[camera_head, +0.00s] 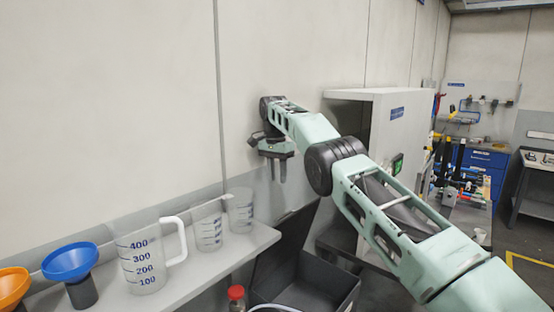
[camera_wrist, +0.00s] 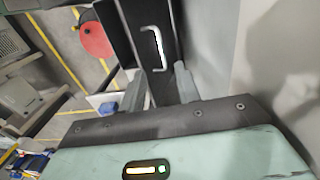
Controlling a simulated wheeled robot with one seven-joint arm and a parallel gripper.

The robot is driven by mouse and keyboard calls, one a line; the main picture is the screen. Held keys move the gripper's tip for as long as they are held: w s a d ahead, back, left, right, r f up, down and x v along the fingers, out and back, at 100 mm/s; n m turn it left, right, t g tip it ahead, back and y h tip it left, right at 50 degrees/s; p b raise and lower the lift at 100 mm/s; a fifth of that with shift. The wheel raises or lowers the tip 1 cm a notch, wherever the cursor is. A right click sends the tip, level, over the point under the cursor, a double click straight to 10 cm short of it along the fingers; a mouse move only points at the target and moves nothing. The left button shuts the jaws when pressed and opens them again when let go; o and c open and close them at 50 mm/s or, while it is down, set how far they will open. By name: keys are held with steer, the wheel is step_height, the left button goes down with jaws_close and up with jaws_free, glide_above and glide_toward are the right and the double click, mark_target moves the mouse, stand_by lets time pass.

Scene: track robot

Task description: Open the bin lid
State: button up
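A dark bin (camera_head: 352,290) stands below the shelf in the head view, with its inside partly showing. A dark tilted panel (camera_head: 286,245) rises at its left side and looks like the lid, partly raised. In the wrist view a dark panel (camera_wrist: 132,18) carries a silver bar handle (camera_wrist: 158,45). My gripper (camera_head: 277,180) points down beside the wall, above the bin area. Its fingers (camera_wrist: 160,72) are apart and empty. The handle's near end shows between the fingertips in the wrist view; I cannot tell the depth gap.
A shelf (camera_head: 215,258) at left holds a blue funnel (camera_head: 70,262), an orange funnel (camera_head: 12,288) and measuring cups (camera_head: 150,262). A grey cabinet (camera_head: 375,110) stands behind my arm. A red-capped bottle (camera_head: 236,293) is near the bin. A red round thing (camera_wrist: 95,42) shows in the wrist view.

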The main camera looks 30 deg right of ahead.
steer(key=shift+w+r+p, duration=0.1)
steer(key=shift+r+p, duration=0.95)
steer(key=shift+r, duration=0.15)
steer(key=shift+f+b, duration=0.2)
steer(key=shift+b, duration=0.1)
jaws_close()
steer(key=s+d+f+t+b, duration=0.1)
steer(key=b, duration=0.2)
steer(key=s+d+f+t+b, duration=0.1)
steer(key=s+f+b, duration=0.1)
steer(key=b, duration=0.1)
steer(key=s+d+f+t+y+b, duration=0.1)
steer(key=s+f+b, duration=0.1)
steer(key=b, duration=0.1)
steer(key=shift+s+d+f+b, duration=0.15)
steer(key=shift+s+d+b, duration=0.1)
steer(key=shift+d+b, duration=0.05)
steer(key=p+x, duration=0.3)
steer(key=x, duration=0.7)
steer(key=shift+w+p, duration=0.15)
steer(key=shift+p, duration=0.25)
